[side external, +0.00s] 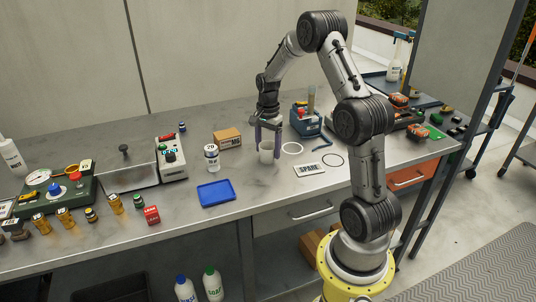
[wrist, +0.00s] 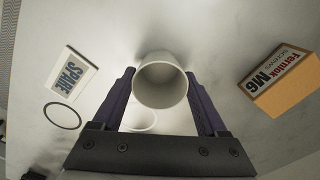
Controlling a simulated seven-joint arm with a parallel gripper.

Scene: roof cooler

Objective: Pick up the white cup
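The white cup (side external: 266,157) stands upright on the grey bench, below my gripper (side external: 268,152) in the side external view. The wrist view looks down into the open mouth of the cup (wrist: 160,84). The two dark purple fingers of my gripper (wrist: 160,76) are on either side of the cup, with their tips close against its left and right edges. Whether they touch or press the wall cannot be made out. The cup's base is hidden in the wrist view.
A blue tray (side external: 216,193) lies in front. A SPARE card (side external: 309,169), a white ring (side external: 292,148) and a dark ring (side external: 332,159) lie to the right.

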